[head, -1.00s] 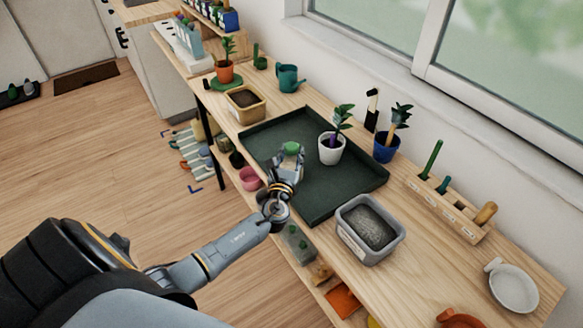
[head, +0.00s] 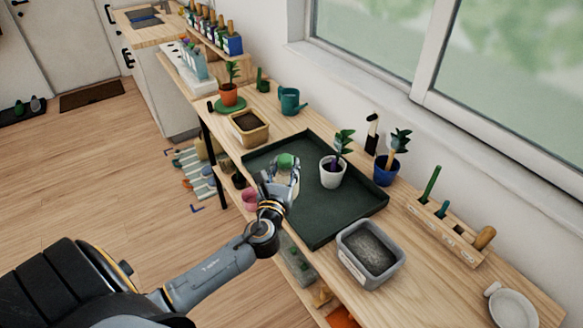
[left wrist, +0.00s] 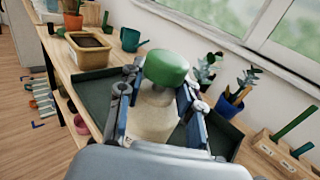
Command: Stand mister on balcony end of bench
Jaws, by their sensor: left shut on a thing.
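A bottle with a rounded green top and a pale, see-through body, which I take for the mister (head: 286,160), is held upright in my left gripper (head: 281,180). It also shows in the left wrist view (left wrist: 160,100), with the fingers (left wrist: 157,108) shut on both sides of its body. The gripper and bottle are over the left part of the dark green tray (head: 330,222) on the wooden bench (head: 480,290). I cannot tell whether the bottle's base touches the tray. My right gripper is not in view.
A white pot with a plant (head: 332,174) stands on the tray. A grey tub (head: 370,255) is at its near edge and a tan tub (head: 248,127) beyond its far edge. A teal watering can (head: 290,101), blue pot (head: 386,172) and wooden tool rack (head: 445,228) stand along the window side.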

